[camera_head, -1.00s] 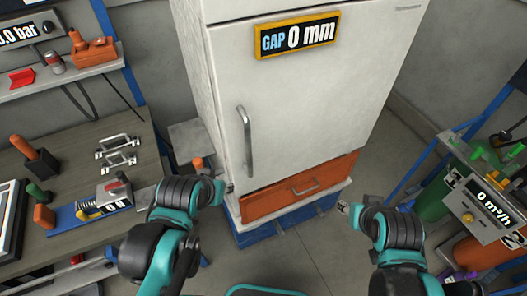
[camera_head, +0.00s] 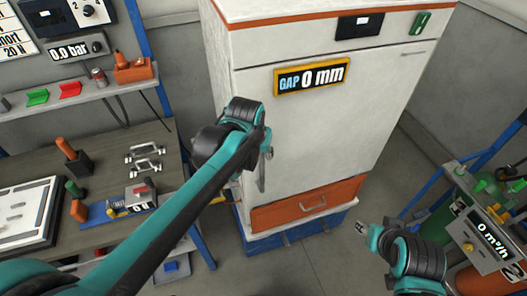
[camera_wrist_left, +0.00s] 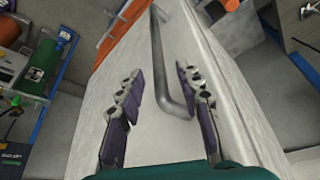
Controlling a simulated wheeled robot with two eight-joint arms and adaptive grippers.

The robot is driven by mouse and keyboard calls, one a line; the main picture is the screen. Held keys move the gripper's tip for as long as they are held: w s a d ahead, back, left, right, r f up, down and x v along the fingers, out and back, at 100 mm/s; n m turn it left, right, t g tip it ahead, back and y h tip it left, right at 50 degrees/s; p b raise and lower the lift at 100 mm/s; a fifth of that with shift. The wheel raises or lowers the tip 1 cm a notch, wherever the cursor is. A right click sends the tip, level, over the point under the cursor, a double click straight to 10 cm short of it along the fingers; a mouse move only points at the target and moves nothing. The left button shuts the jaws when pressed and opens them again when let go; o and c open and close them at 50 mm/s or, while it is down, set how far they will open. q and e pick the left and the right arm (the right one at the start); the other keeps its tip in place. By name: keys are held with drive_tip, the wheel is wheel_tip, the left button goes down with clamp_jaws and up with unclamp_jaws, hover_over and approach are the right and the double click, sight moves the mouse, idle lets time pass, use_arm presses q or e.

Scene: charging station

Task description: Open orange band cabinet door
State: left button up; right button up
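The white cabinet with an orange band along its top edge (camera_head: 330,14) stands at the centre. Its door (camera_head: 345,130) looks shut, and the sign on it (camera_head: 312,76) reads "GAP 0 mm". The grey bar handle is partly hidden by my left gripper (camera_head: 266,153) in the head view. In the left wrist view the handle (camera_wrist_left: 158,60) shows between the two spread fingers of my left gripper (camera_wrist_left: 158,78). The fingers are open; I cannot tell whether they touch it. My right gripper (camera_head: 362,228) is low, right of the cabinet, away from the door; its opening is too small to judge.
An orange drawer (camera_head: 308,204) sits below the door, above a blue base. A workbench (camera_head: 105,165) with tools and a shelf (camera_head: 75,100) are on the left. Gas cylinders with a flow meter (camera_head: 487,235) stand at the right.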

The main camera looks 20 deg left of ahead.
sight(263, 159)
use_arm(q)
drive_tip(key=x, duration=0.2)
drive_tip(key=b+x, duration=0.1)
drive_tip(key=x, duration=0.2)
drive_tip(key=b+x, duration=0.1)
drive_tip(key=x, duration=0.2)
drive_tip(key=shift+w+r, duration=0.2)
drive_tip(key=shift+w, duration=0.05)
drive_tip(key=shift+c, duration=0.4)
clamp_jaws()
